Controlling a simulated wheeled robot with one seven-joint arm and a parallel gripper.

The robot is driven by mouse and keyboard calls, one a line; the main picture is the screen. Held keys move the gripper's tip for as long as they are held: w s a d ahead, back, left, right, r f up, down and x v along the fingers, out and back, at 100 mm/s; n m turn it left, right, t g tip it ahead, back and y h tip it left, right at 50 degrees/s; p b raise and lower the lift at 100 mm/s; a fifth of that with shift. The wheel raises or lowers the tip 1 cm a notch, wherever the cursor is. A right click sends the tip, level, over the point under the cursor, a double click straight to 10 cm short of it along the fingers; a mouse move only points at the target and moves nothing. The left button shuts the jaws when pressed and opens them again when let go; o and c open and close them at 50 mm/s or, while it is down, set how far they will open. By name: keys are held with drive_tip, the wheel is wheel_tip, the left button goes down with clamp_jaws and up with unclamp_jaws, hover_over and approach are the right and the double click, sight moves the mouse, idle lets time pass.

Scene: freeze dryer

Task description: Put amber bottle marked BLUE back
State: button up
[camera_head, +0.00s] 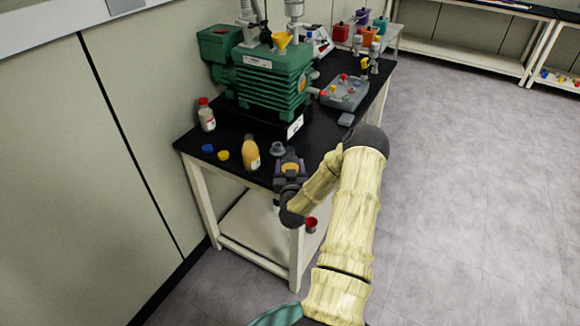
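An amber bottle (251,155) with a pale label stands upright on the near end of the black bench top. The label is too small to read, so I cannot tell whether it is marked BLUE. My gripper (290,168) is at the bench's near right corner, to the right of this bottle and apart from it. A small orange-amber patch shows between the gripper's dark parts. I cannot tell whether it is something held, and the fingers are too small and partly hidden to judge.
A blue cap (207,149), a yellow cap (223,155) and a grey round piece (278,149) lie near the amber bottle. A pale bottle with a red cap (207,116) stands at the left edge. Open floor lies right.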

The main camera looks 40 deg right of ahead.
drive_tip(key=shift+o, duration=1.3)
drive_tip(key=shift+r, duration=0.1)
drive_tip(key=b+v, duration=0.1)
drive_tip(key=v, duration=1.1)
drive_tip(key=shift+b, duration=0.4)
